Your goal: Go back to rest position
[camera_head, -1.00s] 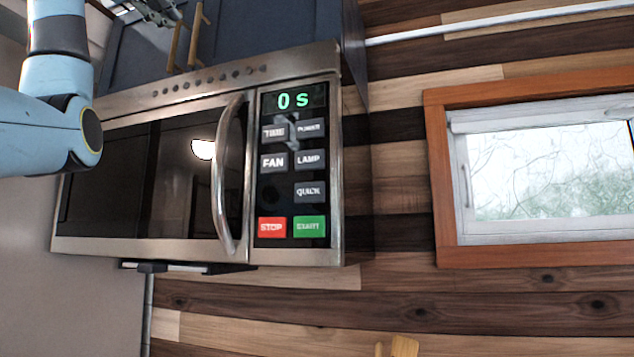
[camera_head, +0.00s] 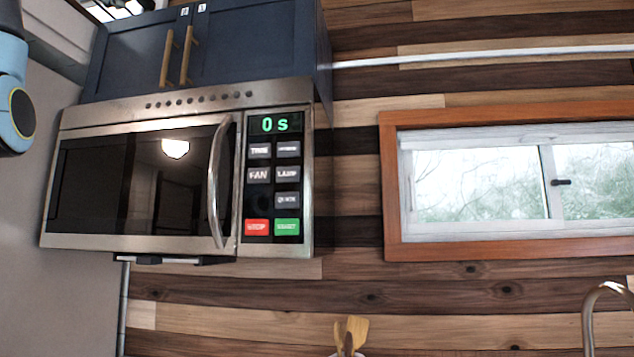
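Part of my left arm (camera_head: 15,90), light blue with a dark round joint cap, shows at the left edge. My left gripper and my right gripper are both out of the picture. The microwave (camera_head: 90,240) is mounted on the wall, its door shut, and its display (camera_head: 275,123) reads "0 s". No part of my arm overlaps the microwave.
Dark blue cabinets (camera_head: 130,55) with brass handles sit above the microwave. A wood-framed window (camera_head: 480,184) is at the right. A metal faucet (camera_head: 590,310) shows at the lower right. Wooden utensils (camera_head: 355,333) stand at the bottom centre. The planked wall between is clear.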

